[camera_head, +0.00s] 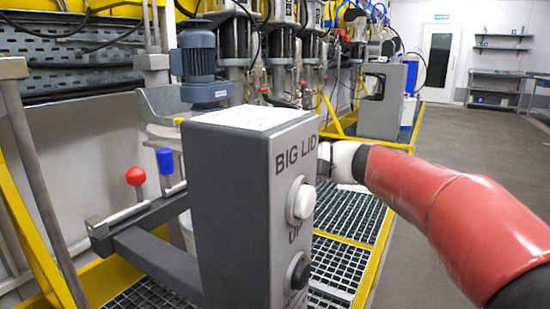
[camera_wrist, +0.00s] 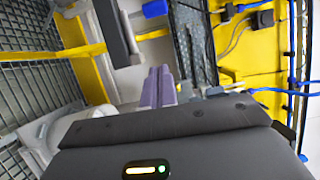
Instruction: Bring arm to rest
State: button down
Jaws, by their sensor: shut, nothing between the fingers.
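My red arm (camera_head: 440,195) reaches in from the right in the head view. Its white end part (camera_head: 343,160) passes behind a grey control box (camera_head: 228,200) marked BIG LID, so my gripper is hidden there. In the wrist view my gripper (camera_wrist: 158,85) shows as two purple-grey fingers lying together, shut and empty. The box carries a white UP button (camera_head: 301,201) and a dark button (camera_head: 298,272) below it. I cannot tell the distance between the fingers and the machinery around them.
A red knob (camera_head: 135,176) and a blue knob (camera_head: 165,160) stand left of the box. A blue motor (camera_head: 200,65) is behind it. Another grey box (camera_head: 382,100) stands farther back. Yellow rails (camera_head: 376,255) edge the grating. The grey floor (camera_head: 455,130) at right is clear.

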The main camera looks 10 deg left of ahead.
jog(key=s+d+f+t+h+p, duration=0.1)
jog(key=s+d+f+t+h, duration=0.1)
jog(key=s+d+f+h, duration=0.4)
jog(key=s+d+f+t+h+p, duration=0.1)
jog(key=s+d+f+t+h, duration=0.2)
jog(key=d, duration=1.3)
jog(key=s+d+f+t+h+p, duration=0.1)
jog(key=s+d+f+t+h, duration=0.1)
jog(key=s+d+f+h, duration=0.6)
notch_tip(320, 180, down, 4)
jog(key=s+d, duration=0.2)
jog(key=shift+s+d+f+m+t+h, duration=0.15)
jog(key=shift+d+f+m+t+h, duration=0.05)
jog(key=shift+d+m+t+h, duration=0.2)
